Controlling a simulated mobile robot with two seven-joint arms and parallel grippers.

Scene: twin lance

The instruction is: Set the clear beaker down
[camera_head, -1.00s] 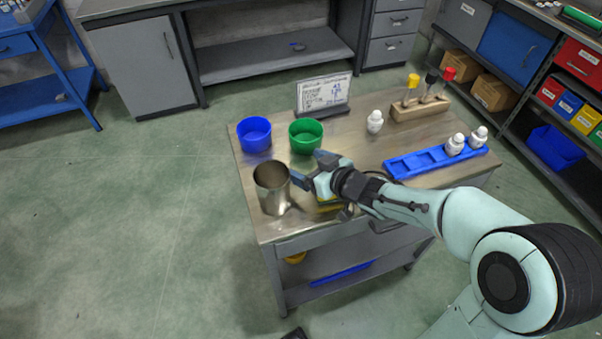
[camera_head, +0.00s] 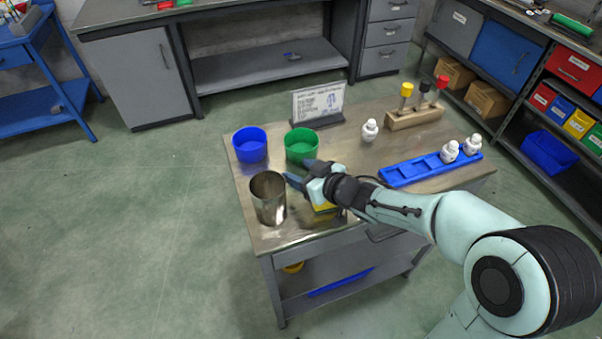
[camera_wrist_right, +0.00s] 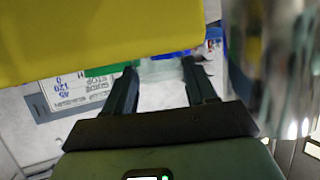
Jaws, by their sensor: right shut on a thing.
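My right gripper (camera_head: 299,173) is above the table, just right of and behind the metal can and in front of the green cup. In the right wrist view its two fingers (camera_wrist_right: 160,72) stand apart with a faint, see-through thing between them, which looks like the clear beaker (camera_wrist_right: 160,70). The gripper is shut on it. In the head view I cannot make the beaker out, nor tell whether its base touches the table. My left gripper is out of view.
The metal can (camera_head: 267,200) stands close to the gripper. A blue cup (camera_head: 250,147), a green cup (camera_head: 301,147) and a sign (camera_head: 318,103) are behind. A yellow thing (camera_head: 325,210) is under my wrist. A blue rack (camera_head: 405,174) with white bottles lies right.

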